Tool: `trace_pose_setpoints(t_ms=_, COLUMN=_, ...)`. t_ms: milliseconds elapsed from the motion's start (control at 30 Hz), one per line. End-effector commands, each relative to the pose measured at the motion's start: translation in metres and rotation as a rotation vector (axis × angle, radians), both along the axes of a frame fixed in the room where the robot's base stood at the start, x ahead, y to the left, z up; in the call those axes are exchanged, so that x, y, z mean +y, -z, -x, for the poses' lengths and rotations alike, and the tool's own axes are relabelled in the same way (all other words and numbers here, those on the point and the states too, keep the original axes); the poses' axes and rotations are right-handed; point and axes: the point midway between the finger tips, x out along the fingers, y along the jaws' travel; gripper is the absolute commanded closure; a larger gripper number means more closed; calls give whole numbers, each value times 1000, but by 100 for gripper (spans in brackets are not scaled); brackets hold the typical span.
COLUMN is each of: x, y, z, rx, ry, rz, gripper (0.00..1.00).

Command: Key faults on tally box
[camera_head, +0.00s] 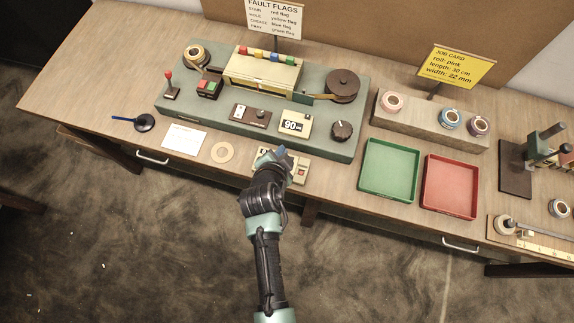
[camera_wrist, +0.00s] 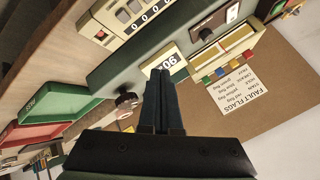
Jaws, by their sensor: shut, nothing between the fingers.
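The tally box (camera_head: 302,171) is a small beige box at the bench's front edge, with a red part on its right; my gripper hides much of it in the head view. In the wrist view the tally box (camera_wrist: 128,20) shows at the top left, with a row of windows that seem to read zeros and several keys. My gripper (camera_head: 276,155) is over the box in the head view, its dark fingers closed together. In the wrist view my gripper (camera_wrist: 160,73) is empty; I cannot tell whether it touches the box.
The green winding machine (camera_head: 330,148) stands behind, with a "90" display (camera_head: 296,123) and a knob (camera_head: 342,130). Coloured flags (camera_head: 268,55) sit below the fault flags card (camera_head: 275,18). A green tray (camera_head: 389,196) and red tray (camera_head: 450,210) lie right; a white card (camera_head: 184,139) lies left.

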Motion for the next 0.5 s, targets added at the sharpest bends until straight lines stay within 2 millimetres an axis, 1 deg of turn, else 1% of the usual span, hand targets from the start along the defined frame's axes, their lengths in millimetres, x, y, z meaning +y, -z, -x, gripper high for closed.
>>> trace_pose_setpoints(t_ms=267, x=0, y=4, z=0, rx=-1, ry=-1, rz=0, gripper=100)
trace_pose_setpoints(t_ms=367, x=0, y=10, z=-1, rx=-1, ry=-1, rz=1, gripper=100)
trace_pose_setpoints(t_ms=500, x=0, y=26, z=-1, rx=-1, ry=-2, rz=0, gripper=100)
